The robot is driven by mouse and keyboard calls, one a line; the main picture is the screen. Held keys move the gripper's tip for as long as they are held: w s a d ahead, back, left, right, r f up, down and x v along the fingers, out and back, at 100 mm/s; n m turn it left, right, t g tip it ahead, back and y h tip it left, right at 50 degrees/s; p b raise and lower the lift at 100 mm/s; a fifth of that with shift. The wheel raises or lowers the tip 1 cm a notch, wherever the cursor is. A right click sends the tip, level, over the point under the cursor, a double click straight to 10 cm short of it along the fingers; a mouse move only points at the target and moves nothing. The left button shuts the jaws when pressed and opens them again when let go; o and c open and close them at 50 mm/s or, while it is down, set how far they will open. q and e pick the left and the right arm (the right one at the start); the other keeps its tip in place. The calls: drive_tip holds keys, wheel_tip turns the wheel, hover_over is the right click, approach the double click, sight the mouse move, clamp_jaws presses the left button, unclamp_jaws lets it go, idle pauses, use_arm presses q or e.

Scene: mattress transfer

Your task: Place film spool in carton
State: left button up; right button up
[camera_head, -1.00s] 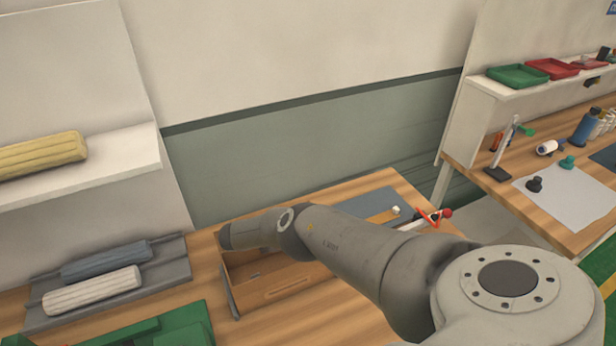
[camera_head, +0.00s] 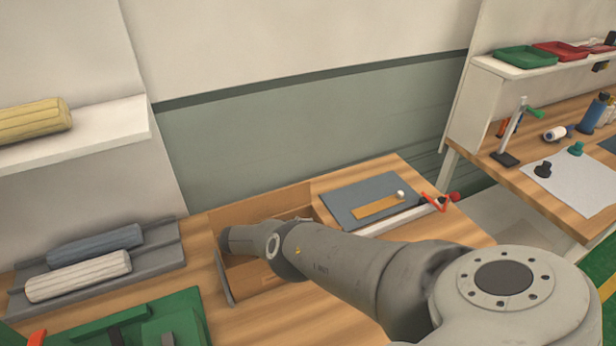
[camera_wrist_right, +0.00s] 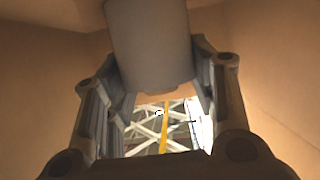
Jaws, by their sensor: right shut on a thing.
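The carton (camera_head: 262,207) is an open brown box on the wooden bench in the head view, partly covered by my right arm. My right wrist reaches over the carton, and the fingers are hidden there. In the right wrist view my right gripper (camera_wrist_right: 155,95) is shut on a grey cylinder, which looks like the film spool (camera_wrist_right: 150,45). Plain brown walls surround it on both sides, so the spool appears to be inside or just at the carton. Whether it touches the carton floor cannot be told. My left gripper is not in view.
A grey tray (camera_head: 160,262) with a blue and a white roll lies left of the carton. A green fixture (camera_head: 185,308) is in front left. A grey mat (camera_head: 345,192) with an orange strip lies right of the carton. A shelf (camera_head: 90,137) holds a yellow roll.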

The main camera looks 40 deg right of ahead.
drive_tip(key=shift+r, duration=0.1)
drive_tip(key=shift+s, duration=0.1)
drive_tip(key=o, duration=1.1)
drive_tip(key=shift+o, duration=0.2)
drive_tip(key=shift+a, duration=0.2)
drive_tip(key=v, duration=0.7)
drive_tip(key=shift+d, duration=0.1)
drive_tip(key=shift+r, duration=0.1)
